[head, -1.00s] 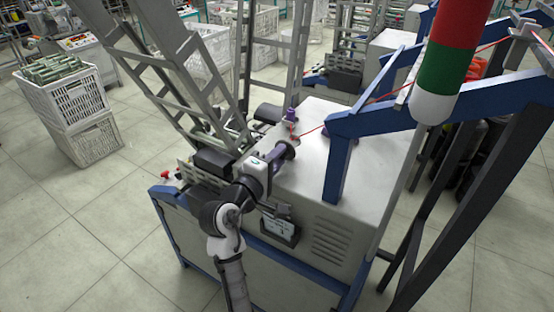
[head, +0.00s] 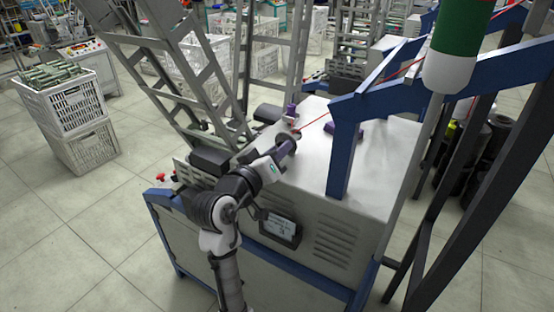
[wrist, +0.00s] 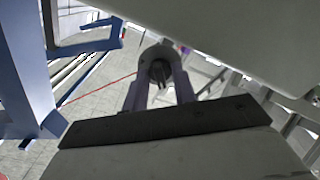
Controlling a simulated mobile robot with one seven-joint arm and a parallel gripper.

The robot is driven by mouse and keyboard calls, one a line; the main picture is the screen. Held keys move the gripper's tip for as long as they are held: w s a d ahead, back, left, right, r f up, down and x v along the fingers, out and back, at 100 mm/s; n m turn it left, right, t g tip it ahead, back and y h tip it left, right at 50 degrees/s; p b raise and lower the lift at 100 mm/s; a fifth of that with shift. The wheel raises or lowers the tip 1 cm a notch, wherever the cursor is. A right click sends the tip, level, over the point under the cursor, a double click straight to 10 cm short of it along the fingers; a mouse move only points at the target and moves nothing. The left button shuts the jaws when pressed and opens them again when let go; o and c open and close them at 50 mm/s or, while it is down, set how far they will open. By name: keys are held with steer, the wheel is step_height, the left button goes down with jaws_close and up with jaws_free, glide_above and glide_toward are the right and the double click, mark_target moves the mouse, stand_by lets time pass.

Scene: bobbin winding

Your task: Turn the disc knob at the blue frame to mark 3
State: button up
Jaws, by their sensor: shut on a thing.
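A round grey disc (head: 285,143), apparently the disc knob, is at the tip of my gripper (head: 276,155), above the left part of the grey machine top. In the wrist view my gripper (wrist: 160,85) has its two fingers closed about a round, dark-centred part (wrist: 158,66), apparently the same knob. The blue frame (head: 345,150) stands to the right of my gripper in the head view; a blue bar also shows at the left in the wrist view (wrist: 25,75). No mark numbers are readable, so the knob's setting cannot be told.
A grey machine cabinet (head: 375,195) with a small dark panel (head: 281,229) lies beneath and right of my arm. A ladder-like metal rack (head: 165,70) rises behind. A red thread (head: 315,124) runs near the gripper. White crates (head: 85,150) stand left on open floor.

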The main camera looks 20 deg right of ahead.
steer(key=m+b, duration=0.5)
steer(key=m, duration=0.1)
steer(key=shift+f, duration=0.2)
steer(key=m+b, duration=0.3)
steer(key=m, duration=0.1)
steer(key=shift+m, duration=0.3)
steer(key=shift+r+m+b, duration=0.15)
steer(key=shift+m+b, duration=0.85)
steer(key=shift+m, duration=0.1)
steer(key=o, duration=1)
steer(key=b+v, duration=0.1)
steer(key=v, duration=1.3)
steer(key=shift+b, duration=0.35)
